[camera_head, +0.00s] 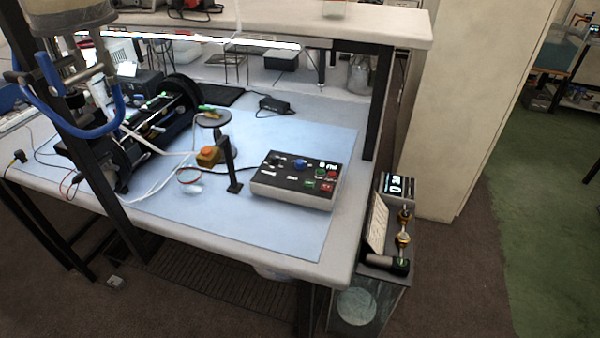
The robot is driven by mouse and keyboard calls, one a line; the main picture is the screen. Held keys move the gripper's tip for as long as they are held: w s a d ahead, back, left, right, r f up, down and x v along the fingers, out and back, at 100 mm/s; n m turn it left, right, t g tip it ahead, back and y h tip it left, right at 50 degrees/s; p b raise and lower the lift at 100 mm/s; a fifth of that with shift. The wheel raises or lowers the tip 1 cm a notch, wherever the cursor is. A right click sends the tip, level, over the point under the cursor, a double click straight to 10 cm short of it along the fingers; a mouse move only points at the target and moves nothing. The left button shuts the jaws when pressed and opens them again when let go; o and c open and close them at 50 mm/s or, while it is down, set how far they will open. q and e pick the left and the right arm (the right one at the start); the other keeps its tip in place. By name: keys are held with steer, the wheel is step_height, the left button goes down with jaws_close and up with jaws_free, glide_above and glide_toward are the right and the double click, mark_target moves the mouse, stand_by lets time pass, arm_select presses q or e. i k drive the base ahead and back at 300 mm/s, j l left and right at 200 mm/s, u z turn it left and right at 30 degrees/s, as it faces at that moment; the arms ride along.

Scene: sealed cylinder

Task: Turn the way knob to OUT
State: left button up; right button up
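A control box (297,181) with a black top and pale sides sits on the blue mat near the table's right end. Its top carries a blue knob (299,163), a dark knob (278,161), small white labels, a small lit display (328,166), and green and red buttons (327,187). The labels are too small to read, so I cannot tell which knob is the way knob or where it points. Neither of my grippers shows in this view.
A black post (232,170) and an orange-topped block (208,156) stand left of the box. A black-framed apparatus (150,130) with cables fills the table's left. A stand with a display (398,185) and brass fittings is beyond the right edge.

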mark_target(300, 162)
steer(key=i+l+u, duration=0.1)
steer(key=l+u, duration=0.25)
steer(key=l, duration=0.25)
steer(key=l+u, duration=0.4)
steer(key=l, duration=0.2)
steer(key=i, duration=0.05)
